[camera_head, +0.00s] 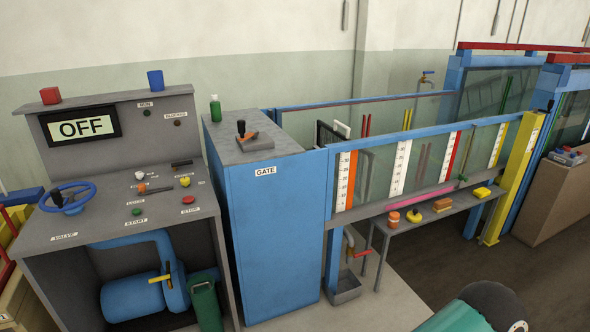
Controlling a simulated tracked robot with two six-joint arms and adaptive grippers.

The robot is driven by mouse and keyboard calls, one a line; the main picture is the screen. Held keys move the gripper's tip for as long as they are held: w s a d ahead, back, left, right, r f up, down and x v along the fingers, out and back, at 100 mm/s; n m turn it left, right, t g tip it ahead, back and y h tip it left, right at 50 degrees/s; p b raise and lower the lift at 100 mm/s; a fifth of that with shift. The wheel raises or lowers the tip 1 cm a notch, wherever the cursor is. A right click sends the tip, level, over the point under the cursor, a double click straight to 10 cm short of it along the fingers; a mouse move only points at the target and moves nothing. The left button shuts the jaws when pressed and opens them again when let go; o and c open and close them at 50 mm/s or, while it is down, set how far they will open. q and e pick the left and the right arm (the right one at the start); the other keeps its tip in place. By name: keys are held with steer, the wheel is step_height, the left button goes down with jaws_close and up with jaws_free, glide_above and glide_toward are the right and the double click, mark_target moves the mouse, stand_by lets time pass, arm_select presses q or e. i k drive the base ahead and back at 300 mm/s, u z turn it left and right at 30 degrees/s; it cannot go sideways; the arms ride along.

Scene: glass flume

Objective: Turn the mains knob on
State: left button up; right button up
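The grey control console (60,236) stands at the left, and its display (82,127) reads OFF. On its sloping top are a white knob (139,175), an orange-handled control (142,188) and a yellow knob (185,182). The small labels beside them are too blurred to tell surely which one is the mains knob. A green START button (137,212) and a red STOP button (188,200) sit nearer the front. The RUN lamp (147,113) and the BLOCKED lamp (177,123) look dark. Neither gripper is in view.
A blue valve handwheel (68,196) is at the console's left. Red (50,95) and blue (155,80) cups stand on its upper ledge. The blue gate cabinet (275,230) adjoins on the right, with a green bottle (215,108) on top. The glass flume (375,170) extends beyond.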

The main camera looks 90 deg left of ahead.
mark_target(186, 181)
steer(key=z, duration=1.65)
steer(key=i, duration=0.1)
steer(key=u, duration=2.5)
steer(key=i, duration=0.15)
steer(key=u, duration=1.5)
steer(key=i, duration=0.2)
steer(key=u, duration=1.6)
steer(key=k, duration=0.35)
steer(key=u, duration=0.5)
steer(key=i, duration=1.7)
steer(key=z, duration=0.45)
